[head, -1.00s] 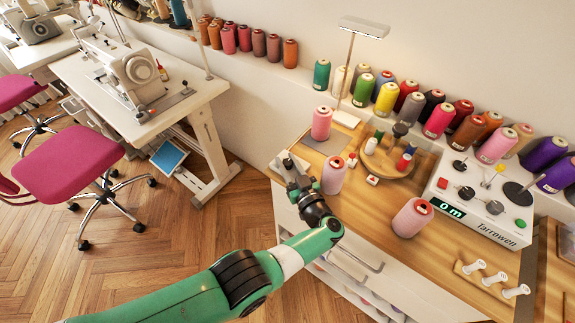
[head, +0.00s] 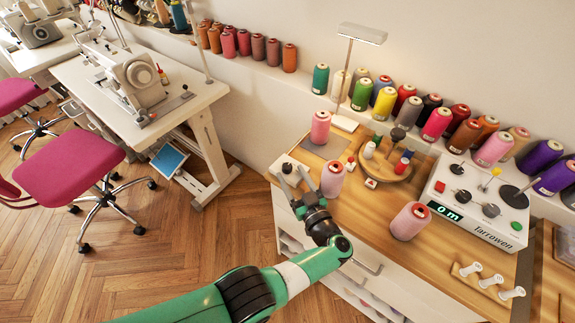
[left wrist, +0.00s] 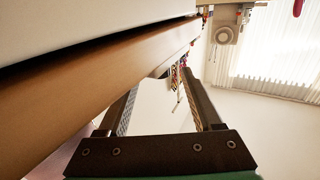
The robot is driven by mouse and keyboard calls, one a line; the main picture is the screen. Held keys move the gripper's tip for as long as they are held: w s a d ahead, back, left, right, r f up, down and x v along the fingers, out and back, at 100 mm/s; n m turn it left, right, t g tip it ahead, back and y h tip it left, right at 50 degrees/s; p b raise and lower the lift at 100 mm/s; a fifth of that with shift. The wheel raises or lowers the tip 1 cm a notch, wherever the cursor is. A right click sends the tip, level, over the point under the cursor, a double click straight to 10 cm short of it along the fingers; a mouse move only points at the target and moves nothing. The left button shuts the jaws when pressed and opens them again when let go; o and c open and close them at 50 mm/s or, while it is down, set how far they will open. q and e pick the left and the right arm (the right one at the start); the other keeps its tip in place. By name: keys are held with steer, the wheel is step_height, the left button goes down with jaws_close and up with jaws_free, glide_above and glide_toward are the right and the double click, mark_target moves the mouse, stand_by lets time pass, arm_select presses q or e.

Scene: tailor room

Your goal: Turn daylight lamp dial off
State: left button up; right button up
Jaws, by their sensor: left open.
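The daylight lamp (head: 361,35) has a flat white head on a thin post at the back of the wooden table. A small white box (head: 276,167) with a dark knob (head: 287,168) sits at the table's left front corner; I take this knob for the lamp dial, but its setting is too small to read. My left gripper (head: 294,182) is open and empty, at the table's front edge just in front of the box. In the left wrist view the open fingers (left wrist: 163,88) show against the table edge; the knob is not clear there. My right gripper is not in view.
A round wooden tray (head: 400,174) holds small spools. A white control box (head: 470,212) with several knobs stands at the right.

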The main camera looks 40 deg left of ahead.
arm_select(q)
steer(key=v, duration=0.7)
steer(key=shift+s+d, duration=0.15)
steer(key=shift+d, duration=0.1)
